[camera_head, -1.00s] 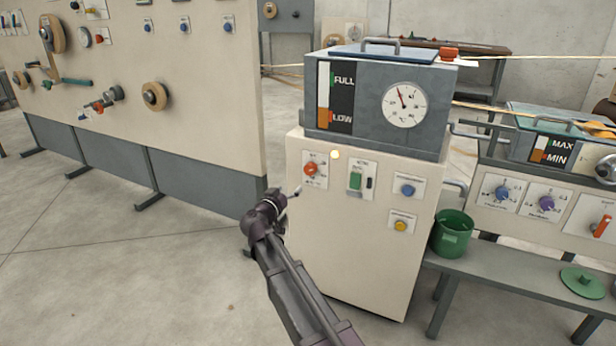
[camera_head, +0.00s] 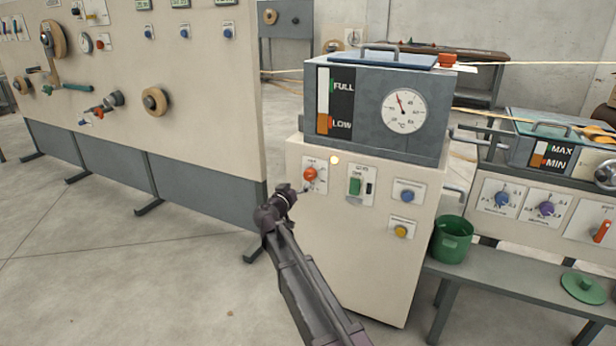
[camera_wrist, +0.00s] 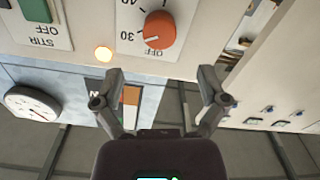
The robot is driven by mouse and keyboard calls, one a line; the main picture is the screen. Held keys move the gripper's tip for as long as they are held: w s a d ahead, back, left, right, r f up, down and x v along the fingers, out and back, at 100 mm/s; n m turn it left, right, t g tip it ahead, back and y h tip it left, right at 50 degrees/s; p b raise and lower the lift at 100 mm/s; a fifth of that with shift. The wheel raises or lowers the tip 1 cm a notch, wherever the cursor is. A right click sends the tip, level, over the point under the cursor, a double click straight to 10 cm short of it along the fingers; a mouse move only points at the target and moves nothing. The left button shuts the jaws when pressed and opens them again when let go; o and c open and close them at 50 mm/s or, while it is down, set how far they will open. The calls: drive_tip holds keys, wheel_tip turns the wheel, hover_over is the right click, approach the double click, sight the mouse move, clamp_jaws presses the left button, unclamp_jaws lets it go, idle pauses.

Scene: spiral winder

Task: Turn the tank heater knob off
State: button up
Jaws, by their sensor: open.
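The tank heater knob (camera_head: 310,174) is a round orange-red knob on a white plate on the cabinet front, below the grey tank (camera_head: 437,125). It also shows large and upside down in the wrist view (camera_wrist: 160,29), with "30", "40" and "OFF" printed around it. Its pale mark seems to lie toward the 30 side. My gripper (camera_wrist: 162,76) is open and empty. Its two fingers point at the panel, with the knob ahead between them and apart from them. In the head view my gripper (camera_head: 300,188) is just below and left of the knob.
A lit yellow lamp (camera_head: 335,159) sits right of the knob. The green stir switch (camera_head: 355,186), a blue button (camera_head: 407,191) and a yellow button (camera_head: 401,231) are further right. A green bucket (camera_head: 452,239) stands beside the cabinet. Open floor lies left.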

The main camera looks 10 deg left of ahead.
sight(308, 176)
drive_tip(key=x, duration=0.7)
drive_tip(key=shift+w+d, duration=0.15)
drive_tip(key=shift+w, duration=0.2)
drive_tip(key=shift+c, duration=0.2)
drive_tip(key=c, duration=1.1)
